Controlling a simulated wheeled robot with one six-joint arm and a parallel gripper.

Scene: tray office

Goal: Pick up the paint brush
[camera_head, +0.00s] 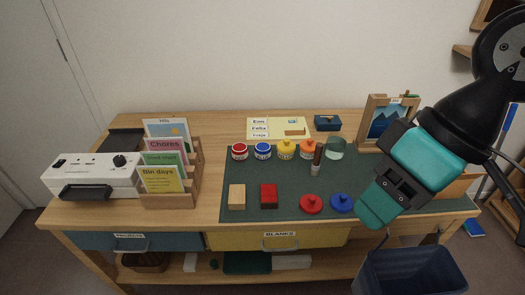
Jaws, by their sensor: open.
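What looks like the paint brush (317,158), with a brown handle and a pale lower end, is on the dark green mat (285,183). It is just left of a greenish glass jar (336,147) and below the orange paint pot. I cannot tell whether it stands, leans or lies. My gripper (378,207), teal and black, hangs over the right part of the mat, to the right of the brush and nearer the front. It is open and apart from the brush. Its fingertips are hard to make out, and I see nothing held.
Red (239,152), blue (262,151), yellow (286,150) and orange (308,150) pots line the mat's back. A wooden block (237,197), red block (268,195), red lid (311,204) and blue lid (342,203) sit in front. A picture frame (374,125) stands behind my gripper.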

